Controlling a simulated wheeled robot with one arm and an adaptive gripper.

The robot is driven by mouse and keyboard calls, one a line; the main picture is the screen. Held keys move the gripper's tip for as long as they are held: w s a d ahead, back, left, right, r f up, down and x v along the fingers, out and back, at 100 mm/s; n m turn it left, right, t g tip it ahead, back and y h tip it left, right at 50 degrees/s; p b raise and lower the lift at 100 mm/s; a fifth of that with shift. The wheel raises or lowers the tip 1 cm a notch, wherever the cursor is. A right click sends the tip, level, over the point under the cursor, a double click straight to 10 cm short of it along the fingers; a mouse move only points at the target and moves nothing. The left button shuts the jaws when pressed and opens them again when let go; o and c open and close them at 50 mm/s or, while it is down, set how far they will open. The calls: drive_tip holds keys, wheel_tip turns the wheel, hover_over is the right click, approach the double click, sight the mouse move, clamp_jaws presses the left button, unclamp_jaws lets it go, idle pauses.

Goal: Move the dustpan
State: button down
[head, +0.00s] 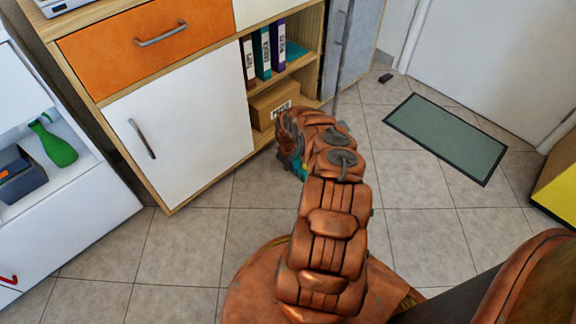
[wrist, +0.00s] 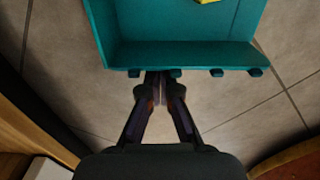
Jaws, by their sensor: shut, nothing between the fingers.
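A teal, tray-like thing that looks like the dustpan (wrist: 185,54) lies at the top of the wrist view, with raised walls and several small knobs along its near edge. A bit of teal (head: 300,168) also shows beside my arm's end in the head view; the rest is hidden by the arm. My gripper (wrist: 157,76) is shut and empty, its fingertips at the near edge of the teal thing. I cannot tell whether they touch it. A small yellow piece (wrist: 207,1) shows at the top of the wrist view, inside or beyond the teal thing.
A cabinet (head: 180,120) with an orange drawer and open shelves of binders stands behind my arm. A thin grey pole (head: 341,50) stands at its right end. A white shelf unit (head: 85,195) is at left. The tiled floor is open toward the green mat (head: 445,135) at right.

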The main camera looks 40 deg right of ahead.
drive_tip(key=a, duration=0.1)
drive_tip(key=a+p, duration=0.1)
drive_tip(key=a, duration=0.1)
drive_tip(key=shift+w+a+r, duration=0.1)
drive_tip(key=shift+a+r, duration=0.1)
drive_tip(key=shift+a, duration=0.1)
wheel_tip(320, 180, up, 10)
drive_tip(key=p, duration=0.3)
drive_tip(key=shift+f, duration=0.15)
